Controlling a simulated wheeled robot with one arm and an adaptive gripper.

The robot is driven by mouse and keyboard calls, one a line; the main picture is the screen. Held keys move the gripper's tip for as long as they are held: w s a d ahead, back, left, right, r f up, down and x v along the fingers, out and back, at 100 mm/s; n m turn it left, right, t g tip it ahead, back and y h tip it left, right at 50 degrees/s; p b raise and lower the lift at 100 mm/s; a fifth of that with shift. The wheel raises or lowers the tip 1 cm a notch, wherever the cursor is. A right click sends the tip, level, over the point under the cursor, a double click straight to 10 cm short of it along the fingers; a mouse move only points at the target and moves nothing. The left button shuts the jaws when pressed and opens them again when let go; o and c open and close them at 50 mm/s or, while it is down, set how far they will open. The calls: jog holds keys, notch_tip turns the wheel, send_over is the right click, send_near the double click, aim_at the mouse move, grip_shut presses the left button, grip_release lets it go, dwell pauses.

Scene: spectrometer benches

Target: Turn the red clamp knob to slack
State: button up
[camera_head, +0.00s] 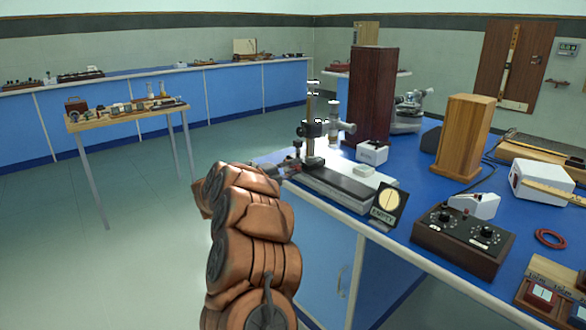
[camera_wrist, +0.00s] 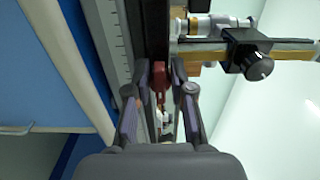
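The red clamp knob (camera_wrist: 159,76) shows in the wrist view, beside a dark upright post. My gripper (camera_wrist: 161,68) has its two fingers on either side of the knob, with what looks like a narrow gap on each side. I cannot tell whether either pad touches it. In the head view my gripper (camera_head: 285,170) is at the left end of the bench instrument (camera_head: 340,184), low by its upright post (camera_head: 311,120). The knob is too small there to make out surely.
A black knob (camera_wrist: 259,66) and a metal tube (camera_wrist: 205,26) sit right of the fingers in the wrist view. A dial card (camera_head: 383,207), a dark control box (camera_head: 462,240) and wooden blocks stand on the blue bench (camera_head: 420,180).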

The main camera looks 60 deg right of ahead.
grip_shut()
jog(key=shift+n+p, duration=0.3)
jog(key=shift+p, duration=0.15)
jog(key=n+p, duration=0.2)
jog(key=p, duration=0.1)
jog(key=shift+r+n, duration=0.2)
jog(key=shift+n, duration=0.1)
jog(key=n+p, duration=0.5)
jog(key=p, duration=0.2)
jog(key=shift+s, duration=0.1)
jog(key=n+p, duration=0.6)
jog(key=p, duration=0.1)
jog(key=shift+f+n, duration=0.2)
jog(key=shift+n, duration=0.1)
jog(key=shift+s+f+n+p, duration=0.1)
jog(key=shift+f+n+p, duration=0.05)
jog(key=shift+n+p, duration=1.25)
jog(key=shift+f+n, duration=0.1)
jog(key=shift+n, duration=0.2)
